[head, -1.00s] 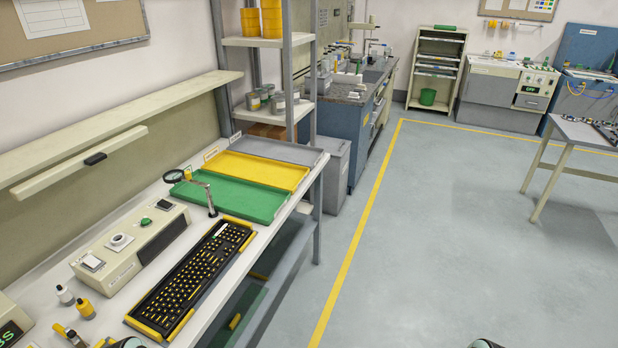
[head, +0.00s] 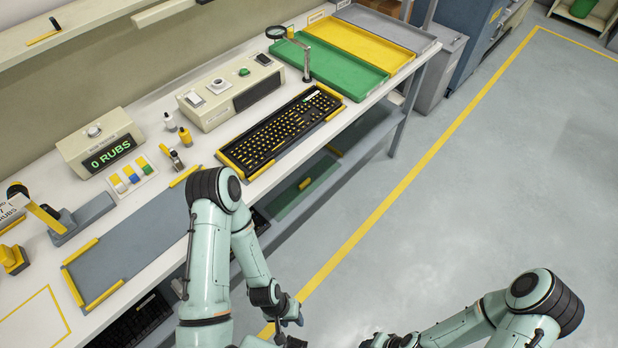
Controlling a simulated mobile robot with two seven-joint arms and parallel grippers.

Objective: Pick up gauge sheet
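I cannot pick out a gauge sheet for certain.
On the bench are a black keyboard (head: 281,128), a grey mat with yellow corner strips (head: 128,250), a "0 RUBS" display box (head: 100,146), a beige control box (head: 232,95) and a magnifier (head: 306,62). Green (head: 335,73) and yellow (head: 366,48) trays stand behind. Floor at right is clear.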

